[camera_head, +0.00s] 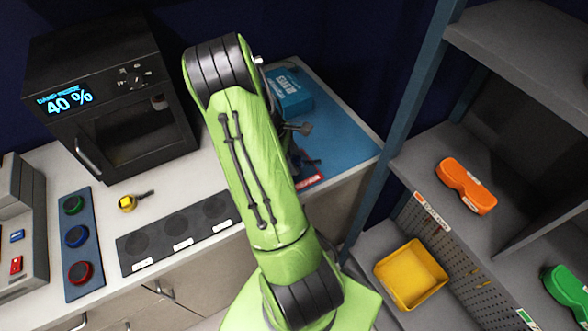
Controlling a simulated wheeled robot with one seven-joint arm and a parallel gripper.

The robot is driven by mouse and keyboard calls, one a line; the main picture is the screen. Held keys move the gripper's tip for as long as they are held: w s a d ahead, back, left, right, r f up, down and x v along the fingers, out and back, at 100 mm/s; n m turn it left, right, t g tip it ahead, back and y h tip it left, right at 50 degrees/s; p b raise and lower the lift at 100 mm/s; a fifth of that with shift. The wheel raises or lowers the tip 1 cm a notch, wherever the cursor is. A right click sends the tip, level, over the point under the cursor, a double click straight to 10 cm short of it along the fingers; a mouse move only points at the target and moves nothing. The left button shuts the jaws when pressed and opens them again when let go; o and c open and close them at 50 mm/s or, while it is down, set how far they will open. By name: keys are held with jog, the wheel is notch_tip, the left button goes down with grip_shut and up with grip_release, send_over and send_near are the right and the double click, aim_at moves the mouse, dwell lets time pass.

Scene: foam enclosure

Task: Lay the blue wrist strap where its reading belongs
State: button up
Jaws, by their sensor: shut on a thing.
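I cannot make out the blue wrist strap for certain. My green arm rises through the middle of the view and hides part of the counter. My gripper is not clearly seen; it seems hidden behind the arm. Just right of the arm, a small grey piece (298,128) and a dark piece (305,160) show over the blue mat (345,135); I cannot tell what they are. A black cabinet (120,140) at the left has a lit display (68,99) that reads 40 %, with small text like "damp inside" above.
A blue box (290,93) stands on the mat. Left are a yellow-topped piece (127,203), a dark strip with round pads (178,234), a strip of coloured discs (76,236) and a grey device (20,230). Right are shelves with an orange case (466,186), green case (566,288) and yellow bin (411,274).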

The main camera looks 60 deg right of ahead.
notch_tip(320, 180, down, 5)
jog(key=shift+r, duration=0.1)
jog(key=o, duration=1.1)
jog(key=shift+f, duration=0.2)
jog(key=shift+r, duration=0.1)
